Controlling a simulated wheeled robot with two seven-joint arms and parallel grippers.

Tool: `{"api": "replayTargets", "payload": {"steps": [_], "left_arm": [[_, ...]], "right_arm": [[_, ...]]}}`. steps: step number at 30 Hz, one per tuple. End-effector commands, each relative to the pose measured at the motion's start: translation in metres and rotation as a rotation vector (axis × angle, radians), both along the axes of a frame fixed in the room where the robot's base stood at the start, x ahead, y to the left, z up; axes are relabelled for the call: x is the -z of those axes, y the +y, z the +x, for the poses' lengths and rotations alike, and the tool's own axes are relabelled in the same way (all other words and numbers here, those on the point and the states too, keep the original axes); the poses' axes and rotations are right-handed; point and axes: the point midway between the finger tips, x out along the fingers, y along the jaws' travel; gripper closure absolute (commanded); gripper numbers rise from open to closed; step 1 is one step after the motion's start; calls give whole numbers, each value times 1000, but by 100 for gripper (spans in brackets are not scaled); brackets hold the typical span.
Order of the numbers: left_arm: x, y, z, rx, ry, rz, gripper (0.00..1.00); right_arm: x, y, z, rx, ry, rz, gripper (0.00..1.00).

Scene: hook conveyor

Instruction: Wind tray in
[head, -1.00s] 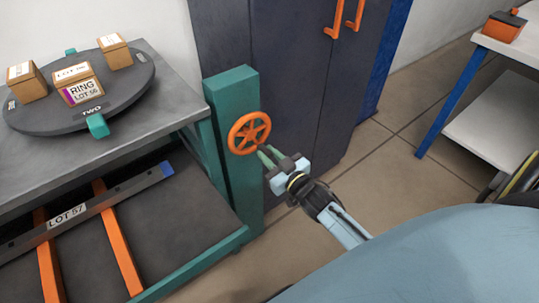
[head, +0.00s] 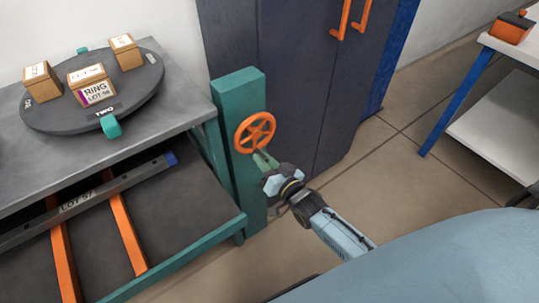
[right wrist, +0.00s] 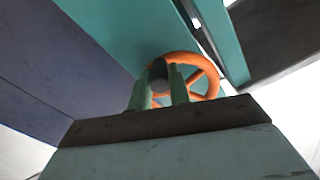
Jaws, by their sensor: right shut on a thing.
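An orange handwheel (head: 255,132) is mounted on a green post (head: 240,95) at the right end of the workbench. It also shows in the right wrist view (right wrist: 212,82). My right gripper (head: 263,160) is at the wheel's lower rim, its green fingers shut on a dark round handle (right wrist: 158,77) that shows between them in the right wrist view. A grey bar labelled LOT 57 (head: 120,182) lies across orange strips (head: 126,238) on the dark surface (head: 185,210) below the tabletop. I cannot tell where the tray's edges are. My left gripper is not in view.
A dark turntable (head: 45,118) carrying several small boxes stands on the grey tabletop (head: 165,115). A dark cabinet (head: 300,90) stands behind the post. A white table (head: 500,130) with blue legs is at the right. The floor between is clear.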

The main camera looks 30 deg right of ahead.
Motion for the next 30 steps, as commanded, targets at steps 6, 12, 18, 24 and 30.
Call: {"api": "replayTargets", "payload": {"steps": [6,12,18,24,30], "left_arm": [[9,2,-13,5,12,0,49],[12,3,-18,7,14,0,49],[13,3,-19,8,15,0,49],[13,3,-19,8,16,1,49],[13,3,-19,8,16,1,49]], "right_arm": [[-1,6,-1,0,17,95,100],[-1,8,-1,0,22,133,100],[-1,9,-1,0,23,141,100],[-1,9,-1,0,23,140,100],[-1,8,-1,0,23,139,59]]}}
